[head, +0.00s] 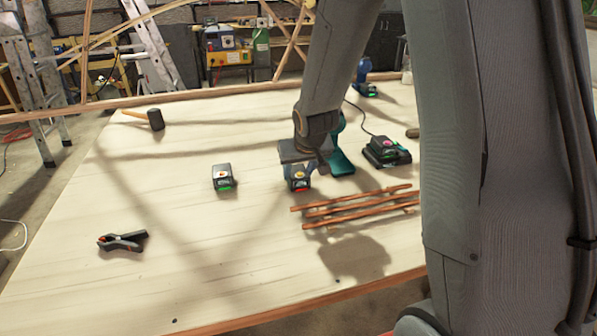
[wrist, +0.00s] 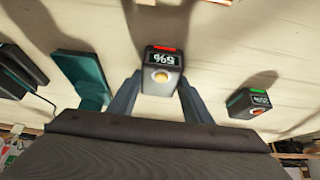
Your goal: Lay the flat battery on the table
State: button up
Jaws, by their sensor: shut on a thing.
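The flat battery (head: 299,185) is a dark block with a red light, and in the wrist view the battery (wrist: 162,60) shows a display reading about 5%. My gripper (head: 298,173) is shut on it, with a blue-grey finger on each side in the wrist view (wrist: 160,84). The battery is upright, low over the pale wooden table (head: 180,265). I cannot tell whether its underside touches the wood. My wrist hides part of its top in the head view.
A green-lit battery (head: 222,178) stands to the left. A teal tool (head: 342,162) is close on the right, with a charger holding a battery (head: 388,151) beyond. Bent laths (head: 355,207) lie in front right. A clamp (head: 123,241) and mallet (head: 155,119) lie left.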

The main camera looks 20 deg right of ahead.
jog(key=shift+f, duration=0.1)
jog(key=o, duration=1.3)
jog(key=shift+o, duration=0.2)
jog(key=shift+s+r, duration=0.1)
jog(key=shift+r, duration=0.3)
jog(key=p+v, duration=0.8)
jog(key=v, duration=0.3)
jog(key=s+r+g, duration=0.2)
jog(key=s+g, duration=0.1)
jog(key=s, duration=1.5)
jog(key=shift+s+r+g, duration=0.2)
jog(key=shift+s+g, duration=0.1)
jog(key=shift+g, duration=0.1)
